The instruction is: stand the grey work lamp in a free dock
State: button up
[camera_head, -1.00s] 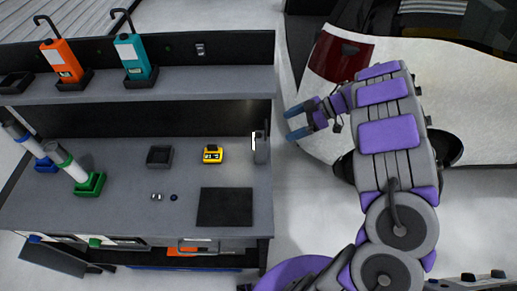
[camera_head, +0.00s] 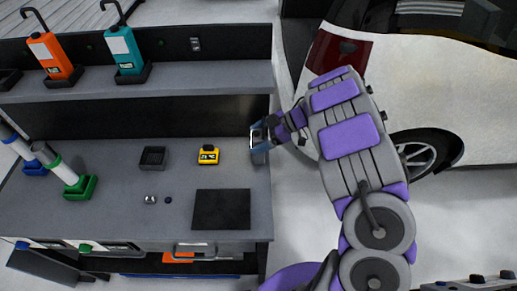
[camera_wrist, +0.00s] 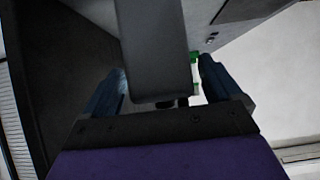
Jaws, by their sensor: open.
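The grey work lamp (camera_head: 260,154) stands upright at the right end of the bench, with a pale strip on its side. My gripper (camera_head: 257,132) is open at its upper part, coming from the right. In the wrist view the grey lamp body (camera_wrist: 152,45) shows between the two blue fingers (camera_wrist: 160,90); I cannot tell whether they touch it. An empty black dock (camera_head: 153,158) sits on the bench left of the lamp. Another empty-looking dock (camera_head: 8,80) is at the shelf's left end, cut by the picture edge.
An orange lamp (camera_head: 55,57) and a teal lamp (camera_head: 124,50) stand in docks on the shelf. A yellow device (camera_head: 208,155), a black mat (camera_head: 221,209) and small round items (camera_head: 150,199) lie on the bench. Two white tubes in coloured bases stand left. A car (camera_head: 450,100) is behind my arm.

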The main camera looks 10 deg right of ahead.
jog(key=shift+c, duration=0.2)
jog(key=c, duration=1.4)
jog(key=shift+r, duration=0.1)
